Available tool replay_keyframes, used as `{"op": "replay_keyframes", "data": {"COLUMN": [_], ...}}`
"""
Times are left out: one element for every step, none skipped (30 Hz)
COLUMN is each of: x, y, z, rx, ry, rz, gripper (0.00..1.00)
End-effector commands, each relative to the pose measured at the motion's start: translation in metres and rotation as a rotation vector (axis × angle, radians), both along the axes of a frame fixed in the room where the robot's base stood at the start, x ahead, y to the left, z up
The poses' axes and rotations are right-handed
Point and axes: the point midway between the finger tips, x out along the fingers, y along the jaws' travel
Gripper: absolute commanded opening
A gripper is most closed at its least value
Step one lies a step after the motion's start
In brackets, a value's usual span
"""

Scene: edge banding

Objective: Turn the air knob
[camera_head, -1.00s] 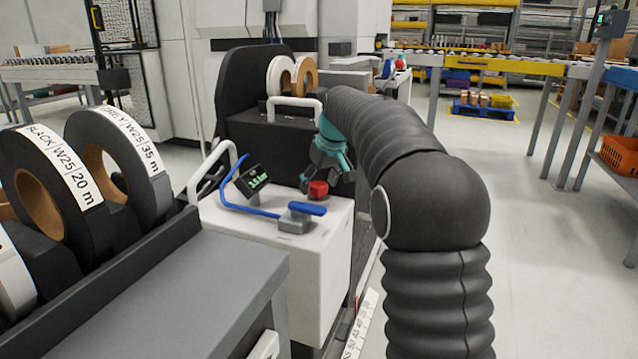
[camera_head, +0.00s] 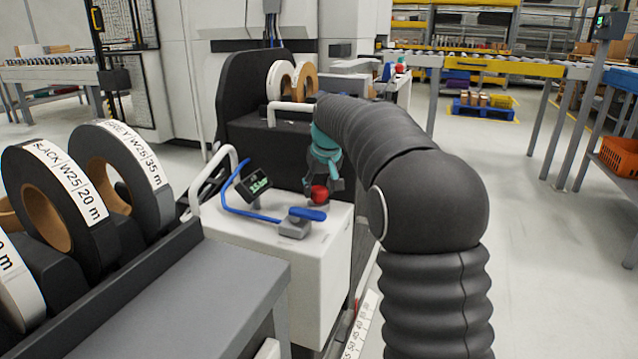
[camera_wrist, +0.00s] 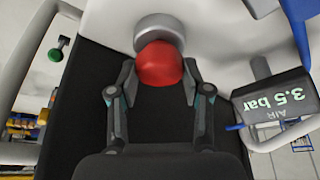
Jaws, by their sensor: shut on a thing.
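The air knob (camera_wrist: 160,66) is red and round, on a grey round collar. It also shows in the head view (camera_head: 319,193) on top of the white cabinet. My gripper (camera_wrist: 158,80) has one finger on each side of the knob and is shut on it; the exact contact is partly hidden. In the head view my gripper (camera_head: 323,178) sits at the knob, partly hidden by my arm. A small air display (camera_wrist: 273,98) beside it reads 3.5 bar in the wrist view.
A blue-handled lever (camera_head: 305,214) and a curved blue tube lie near the knob on the white cabinet (camera_head: 290,265). A white bar handle (camera_head: 212,178) stands to the left. Large tape reels (camera_head: 130,180) fill the left side. Open floor lies to the right.

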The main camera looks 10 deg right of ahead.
Motion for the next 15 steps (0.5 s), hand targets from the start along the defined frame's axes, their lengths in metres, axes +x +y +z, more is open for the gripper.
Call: {"op": "replay_keyframes", "data": {"x": [-0.0006,-0.0006,-0.0004,-0.0003,-0.0003,-0.0005,-0.0004,-0.0004,-0.0002,-0.0001,0.0,0.0002,0.0002,0.0002,0.0003], "y": [0.0015,0.0016,0.0016,0.0017,0.002,0.0023,0.0027,0.0026,0.0026,0.0025,0.0029,0.0032,0.0036,0.0035,0.0036], "z": [0.0025,0.0025,0.0027,0.0029,0.0028,0.0025,0.0022,0.0022,0.002,0.002,0.0019,0.0019,0.0018,0.0018,0.0018], "rx": [-0.001,-0.001,0.0,-0.001,-0.001,-0.001,-0.002,-0.002,-0.001,-0.002,-0.001,-0.003,-0.002,-0.002,-0.001], "ry": [0.003,0.003,0.002,0.002,0.003,0.003,0.004,0.004,0.003,0.003,0.003,0.003,0.003,0.003,0.003], "rz": [-0.038,-0.065,-0.104,-0.132,-0.16,-0.199,-0.227,-0.254,-0.294,-0.321,-0.35,-0.388,-0.415,-0.445,-0.483], "gripper": [0.14,0.14,0.14,0.14,0.14,0.14,0.14,0.14,0.14,0.14,0.14,0.14,0.14,0.14,0.14]}}
